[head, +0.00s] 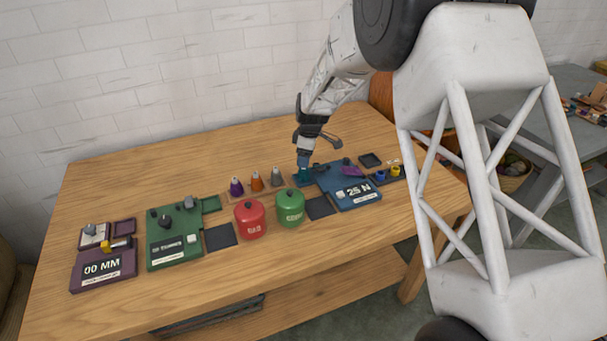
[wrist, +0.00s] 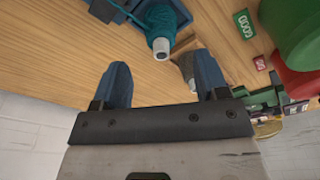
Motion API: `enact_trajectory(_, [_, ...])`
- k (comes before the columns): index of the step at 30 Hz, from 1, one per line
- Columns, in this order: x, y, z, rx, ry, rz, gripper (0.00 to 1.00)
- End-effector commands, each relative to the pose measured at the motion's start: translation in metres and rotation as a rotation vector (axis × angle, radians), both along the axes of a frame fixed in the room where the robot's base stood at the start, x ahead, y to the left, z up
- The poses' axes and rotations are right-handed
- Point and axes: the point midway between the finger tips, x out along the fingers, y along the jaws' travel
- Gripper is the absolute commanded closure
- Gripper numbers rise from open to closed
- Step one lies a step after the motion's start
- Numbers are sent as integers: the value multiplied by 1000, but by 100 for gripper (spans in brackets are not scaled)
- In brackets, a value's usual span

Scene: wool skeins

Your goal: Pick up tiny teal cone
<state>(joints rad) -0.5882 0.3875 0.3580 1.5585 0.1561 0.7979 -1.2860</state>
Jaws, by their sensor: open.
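The tiny teal cone (wrist: 160,24) shows at the top of the wrist view, with a pale tip pointing toward my gripper. My gripper (wrist: 159,66) has its two blue fingers spread apart, with nothing held between them. The cone lies just beyond the fingertips and does not look touched by them. In the head view my gripper (head: 303,160) reaches down close above the teal cone (head: 302,177), which is partly hidden by it.
Purple (head: 236,186), orange (head: 257,181) and grey (head: 277,177) cones stand to the left of my gripper. Red (head: 250,219) and green (head: 290,207) canisters stand nearer the front. A blue board (head: 338,178) lies close on the right. The table's back left is clear.

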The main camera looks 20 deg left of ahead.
Motion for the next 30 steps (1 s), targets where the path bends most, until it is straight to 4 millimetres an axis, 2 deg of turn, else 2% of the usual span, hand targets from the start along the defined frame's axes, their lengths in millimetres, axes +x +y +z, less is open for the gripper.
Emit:
enact_trajectory(14, [0,1,-7,0,0,0,33])
enact_trajectory(24, [-2,4,-41,0,0,0,33])
enact_trajectory(30, [-3,5,-53,0,0,0,33])
